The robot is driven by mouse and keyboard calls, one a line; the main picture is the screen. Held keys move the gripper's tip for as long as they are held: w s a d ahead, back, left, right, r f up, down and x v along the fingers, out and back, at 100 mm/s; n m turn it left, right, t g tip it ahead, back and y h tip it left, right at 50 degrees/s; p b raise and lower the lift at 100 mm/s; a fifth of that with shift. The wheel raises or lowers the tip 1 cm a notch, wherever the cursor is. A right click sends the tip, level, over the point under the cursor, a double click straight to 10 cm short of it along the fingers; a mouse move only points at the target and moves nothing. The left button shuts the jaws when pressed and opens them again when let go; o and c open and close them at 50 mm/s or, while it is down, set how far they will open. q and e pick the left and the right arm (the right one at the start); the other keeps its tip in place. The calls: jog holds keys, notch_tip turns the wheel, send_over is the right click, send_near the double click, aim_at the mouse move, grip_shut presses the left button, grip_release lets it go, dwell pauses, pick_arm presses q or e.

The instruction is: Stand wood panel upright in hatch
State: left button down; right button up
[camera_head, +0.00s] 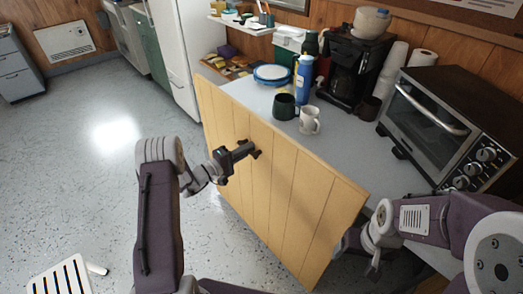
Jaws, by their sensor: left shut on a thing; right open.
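The wood panel (277,185) is a large light-coloured board with vertical grooves. It stands roughly upright, tilted in the picture, in front of the grey counter. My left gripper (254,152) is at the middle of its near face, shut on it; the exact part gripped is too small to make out. My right gripper (372,268) is open, low beside the panel's right edge. Whether it touches the panel cannot be told. No hatch can be clearly made out; the area behind the panel is hidden.
The counter (345,148) bears a toaster oven (440,128), a coffee maker (353,70), a blue bottle (305,80), a dark mug (284,107) and a white mug (309,120), close behind the panel. A white slatted object (60,278) is at lower left. The floor (75,165) at left is mostly clear.

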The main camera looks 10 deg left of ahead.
pick_arm(q)
jog(key=shift+r, duration=0.3)
